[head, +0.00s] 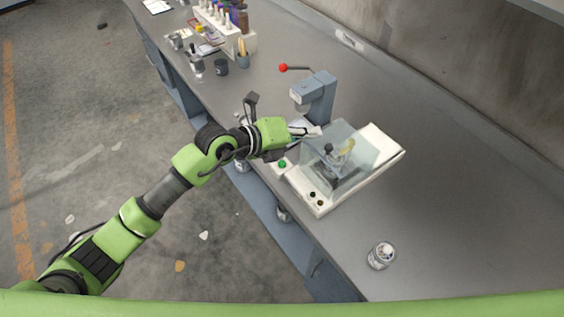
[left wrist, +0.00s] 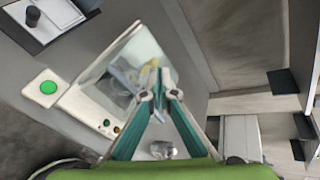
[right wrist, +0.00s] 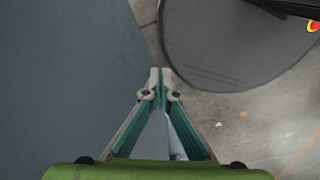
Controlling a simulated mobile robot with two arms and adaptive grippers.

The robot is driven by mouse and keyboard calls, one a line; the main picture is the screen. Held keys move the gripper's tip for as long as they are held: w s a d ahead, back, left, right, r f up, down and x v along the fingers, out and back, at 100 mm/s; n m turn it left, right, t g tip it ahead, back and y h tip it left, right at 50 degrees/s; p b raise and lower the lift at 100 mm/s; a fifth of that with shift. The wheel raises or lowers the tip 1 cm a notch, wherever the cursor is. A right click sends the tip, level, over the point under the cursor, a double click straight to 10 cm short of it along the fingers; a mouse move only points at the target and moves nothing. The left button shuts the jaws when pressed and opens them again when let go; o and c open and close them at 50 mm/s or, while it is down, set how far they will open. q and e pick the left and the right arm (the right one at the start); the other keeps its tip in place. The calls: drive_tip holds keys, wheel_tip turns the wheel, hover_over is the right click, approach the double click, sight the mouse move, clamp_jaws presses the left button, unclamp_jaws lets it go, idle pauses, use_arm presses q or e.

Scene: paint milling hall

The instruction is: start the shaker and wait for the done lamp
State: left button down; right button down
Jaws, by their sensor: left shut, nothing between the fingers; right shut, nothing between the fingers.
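The shaker (head: 389,152) is a white-based machine on the grey bench, with a clear tilted cover (head: 365,150). Under the cover are a dark clamp and something yellow; details are blurred. A green button (head: 282,163) sits on a white block at its left; it also shows in the left wrist view (left wrist: 48,87). Two small lamps or buttons (head: 316,199) are on the base's front corner; I cannot tell whether either is lit. My left gripper (head: 316,131) is shut and empty, above the cover's back left edge, away from the button. My right gripper (right wrist: 160,84) is shut and empty.
A grey lever press (head: 318,97) with a red knob stands behind the shaker. A small lidded jar (head: 381,255) stands near the bench's front edge. Cups and a bottle rack (head: 217,26) are at the far left end. The bench right of the shaker is clear.

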use_arm(q)
drive_tip(key=w+a+f+y, duration=0.4)
drive_tip(key=a+f, duration=0.2)
drive_tip(key=a, duration=0.1)
drive_tip(key=shift+a+y, duration=0.4)
drive_tip(key=b, duration=0.5)
hover_over(280, 164)
wheel_tip(280, 164, down, 8)
drive_tip(key=shift+r, duration=0.15)
drive_tip(key=shift+f+b, duration=0.45)
drive_tip(key=shift+b, duration=0.15)
idle(0.3)
drive_tip(key=shift+f+b, duration=0.4)
drive_tip(key=shift+f, duration=0.05)
